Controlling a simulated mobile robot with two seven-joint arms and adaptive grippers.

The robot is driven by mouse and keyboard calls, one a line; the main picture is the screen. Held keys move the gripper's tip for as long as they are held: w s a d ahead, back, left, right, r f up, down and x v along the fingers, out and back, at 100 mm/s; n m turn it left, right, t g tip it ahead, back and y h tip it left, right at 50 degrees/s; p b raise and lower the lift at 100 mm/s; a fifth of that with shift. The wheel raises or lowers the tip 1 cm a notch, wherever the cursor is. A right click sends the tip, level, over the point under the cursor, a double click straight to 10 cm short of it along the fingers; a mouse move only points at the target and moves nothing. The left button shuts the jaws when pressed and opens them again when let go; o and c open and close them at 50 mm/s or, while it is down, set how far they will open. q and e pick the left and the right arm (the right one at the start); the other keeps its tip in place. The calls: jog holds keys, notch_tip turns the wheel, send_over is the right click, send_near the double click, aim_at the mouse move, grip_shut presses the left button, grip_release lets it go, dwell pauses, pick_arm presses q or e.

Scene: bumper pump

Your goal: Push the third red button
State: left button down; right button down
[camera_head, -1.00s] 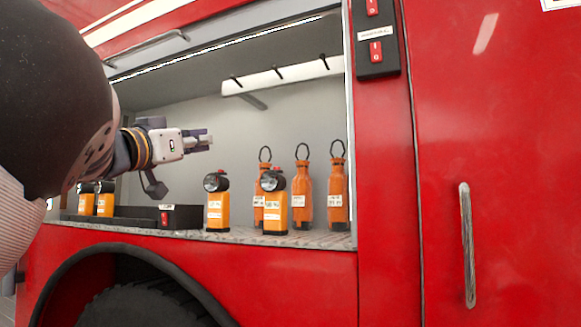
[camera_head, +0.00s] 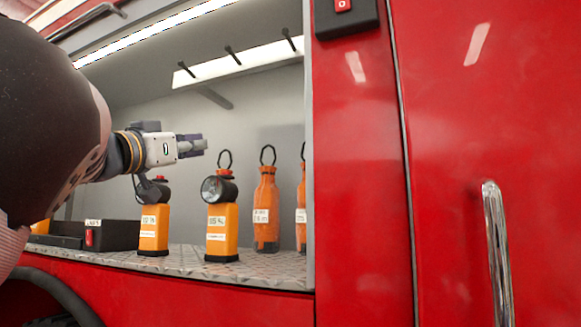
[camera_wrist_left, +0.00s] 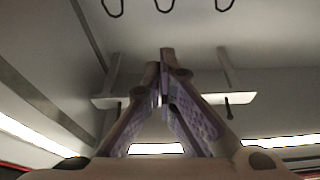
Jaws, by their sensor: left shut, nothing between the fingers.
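A black switch panel (camera_head: 346,18) is on the red truck body at the top edge of the head view. One red button (camera_head: 343,5) shows on it, and the rest of the panel is cut off. Another red button (camera_head: 89,238) is on the front of a low black box (camera_head: 116,235) on the compartment shelf. My left gripper (camera_head: 204,145) is shut and empty, pointing right above the orange lanterns, apart from both buttons. In the left wrist view its fingers (camera_wrist_left: 160,65) meet at the tips. My right gripper is not in view.
Two orange lanterns (camera_head: 153,226) (camera_head: 222,228) and orange bottles (camera_head: 266,210) with loops stand on the metal shelf (camera_head: 270,268). A white hook rail (camera_head: 240,62) hangs above. The compartment's right edge (camera_head: 309,150) and a chrome door handle (camera_head: 497,250) stand to the right.

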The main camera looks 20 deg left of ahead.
pick_arm(q)
notch_tip(320, 180, up, 3)
send_over(226, 174)
jog(key=s, duration=0.2)
jog(key=shift+w+d+f, duration=0.15)
notch_tip(226, 174, down, 3)
jog(key=shift+f, duration=0.45)
